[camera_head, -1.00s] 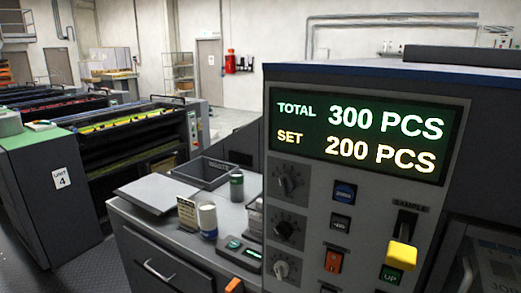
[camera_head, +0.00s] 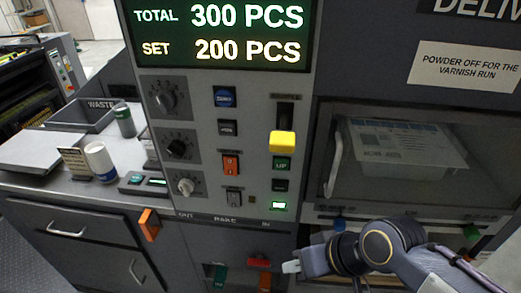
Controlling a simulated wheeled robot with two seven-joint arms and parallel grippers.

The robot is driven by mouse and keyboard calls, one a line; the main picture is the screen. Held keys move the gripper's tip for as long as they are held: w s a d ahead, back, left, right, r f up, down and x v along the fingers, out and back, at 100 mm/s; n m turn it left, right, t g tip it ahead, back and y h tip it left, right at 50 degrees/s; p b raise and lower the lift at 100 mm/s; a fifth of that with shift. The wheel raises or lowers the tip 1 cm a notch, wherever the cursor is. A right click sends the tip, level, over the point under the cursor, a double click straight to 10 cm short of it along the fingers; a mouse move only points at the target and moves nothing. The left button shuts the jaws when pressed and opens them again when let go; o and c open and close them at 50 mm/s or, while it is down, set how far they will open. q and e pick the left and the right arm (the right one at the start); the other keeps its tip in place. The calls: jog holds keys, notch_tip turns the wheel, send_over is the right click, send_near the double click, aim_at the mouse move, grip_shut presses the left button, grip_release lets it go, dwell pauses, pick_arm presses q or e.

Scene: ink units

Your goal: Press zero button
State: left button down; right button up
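A control panel (camera_head: 215,150) stands upright in front of me. On it a round blue button (camera_head: 224,97) with a small white label, which looks like the zero button, sits below the display. The display (camera_head: 219,35) reads TOTAL 300 PCS and SET 200 PCS. My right gripper (camera_head: 291,267) is at the lower middle, below and to the right of the blue button and well apart from it. Its pale fingertips point left; they are too small to tell open from shut. My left gripper is not in view.
A yellow lever knob (camera_head: 283,141) stands out right of the blue button, above a green UP button (camera_head: 282,164). Black dials (camera_head: 162,97) are to the left, an orange switch (camera_head: 231,165) below. A white cup (camera_head: 100,161) stands on the left counter.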

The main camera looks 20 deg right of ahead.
dwell(0.4)
grip_shut()
dwell(1.5)
